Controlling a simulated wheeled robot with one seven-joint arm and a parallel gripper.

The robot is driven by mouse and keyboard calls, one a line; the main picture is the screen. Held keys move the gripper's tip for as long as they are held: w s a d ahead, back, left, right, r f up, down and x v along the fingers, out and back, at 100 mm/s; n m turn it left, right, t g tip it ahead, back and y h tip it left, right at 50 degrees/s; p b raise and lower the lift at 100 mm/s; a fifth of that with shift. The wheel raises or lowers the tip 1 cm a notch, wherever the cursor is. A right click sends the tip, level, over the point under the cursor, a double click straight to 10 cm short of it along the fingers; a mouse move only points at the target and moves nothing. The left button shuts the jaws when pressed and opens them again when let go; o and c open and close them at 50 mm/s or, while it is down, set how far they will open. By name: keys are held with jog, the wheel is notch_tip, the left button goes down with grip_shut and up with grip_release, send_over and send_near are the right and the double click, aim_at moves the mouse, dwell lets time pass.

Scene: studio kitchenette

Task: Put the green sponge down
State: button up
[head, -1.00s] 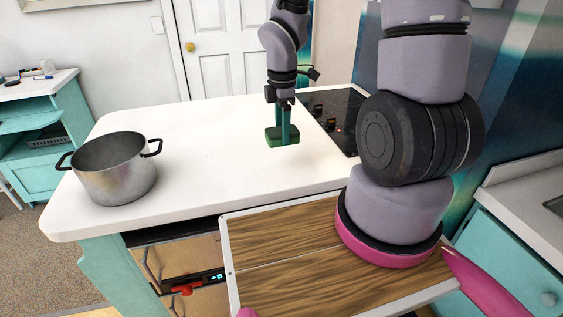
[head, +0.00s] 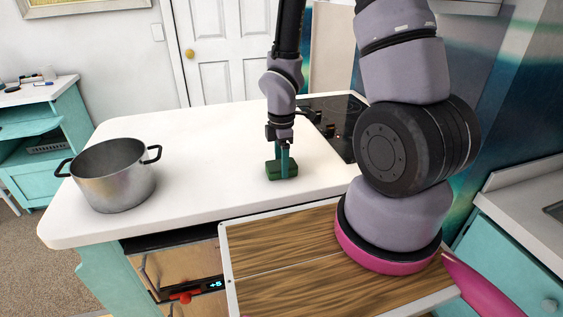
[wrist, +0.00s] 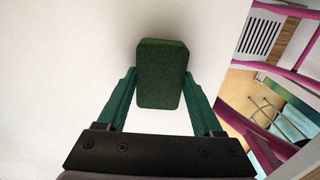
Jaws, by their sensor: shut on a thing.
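The green sponge (head: 281,171) is a small dark green block at the white countertop, left of the cooktop. My gripper (head: 284,160) points down and is shut on the sponge, with its green fingers at the sponge's sides. In the wrist view the sponge (wrist: 161,74) sits between the two fingertips, with a soft shadow around it on the white surface. The sponge is at or very close to the countertop; I cannot tell whether it touches.
A metal pot (head: 114,175) with black handles stands on the left of the white countertop (head: 200,160). A black cooktop (head: 338,122) is at the right. The counter between pot and sponge is clear. The counter's front edge is near the sponge.

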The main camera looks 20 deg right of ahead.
jog(key=o, duration=1.2)
jog(key=s+d+r+m+t, duration=0.15)
jog(key=r+m, duration=0.35)
jog(key=r, duration=0.8)
jog(key=w+d+r+m+t, duration=0.15)
jog(key=r+m, duration=0.35)
jog(key=r, duration=0.7)
jog(key=s+d+r+m+t+y, duration=0.1)
jog(key=s+r+m+t, duration=0.1)
jog(key=s+r+m, duration=0.2)
jog(key=s+d+r+m+t+y, duration=0.1)
jog(key=s+r+m, duration=0.3)
jog(key=r+m, duration=0.4)
jog(key=shift+d+r+t, duration=0.4)
jog(key=shift+t, duration=0.2)
